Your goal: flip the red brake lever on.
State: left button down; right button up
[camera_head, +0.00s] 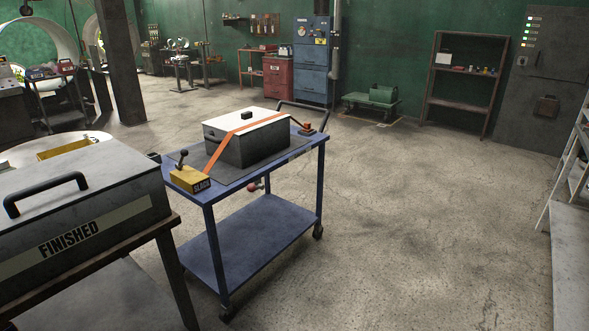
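A blue cart (262,225) with two shelves stands left of the middle. A small red knob (253,187) shows just below the front edge of its top shelf; it may be the red brake lever, but it is too small to tell its position. A small red-orange piece with a dark top (306,131) sits at the far right corner of the cart top. A yellow block marked BLACK (190,180), with a black ball-ended lever, sits at the near left corner. Neither of my grippers is in view.
A dark box with a light lid and orange strap (245,140) rests on the cart's mat. A grey case marked FINISHED (80,215) lies on a table at the near left. Open concrete floor (420,220) lies right of the cart. Grey shelving (572,215) stands at the right edge.

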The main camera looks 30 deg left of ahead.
aim_at(252, 188)
jog(key=i+l+u, duration=0.1)
jog(key=i+u, duration=0.3)
jog(key=i+l+u, duration=0.4)
jog(key=i, duration=0.2)
jog(key=i+l+u, duration=0.75)
jog(key=i+l, duration=0.1)
jog(key=l, duration=0.1)
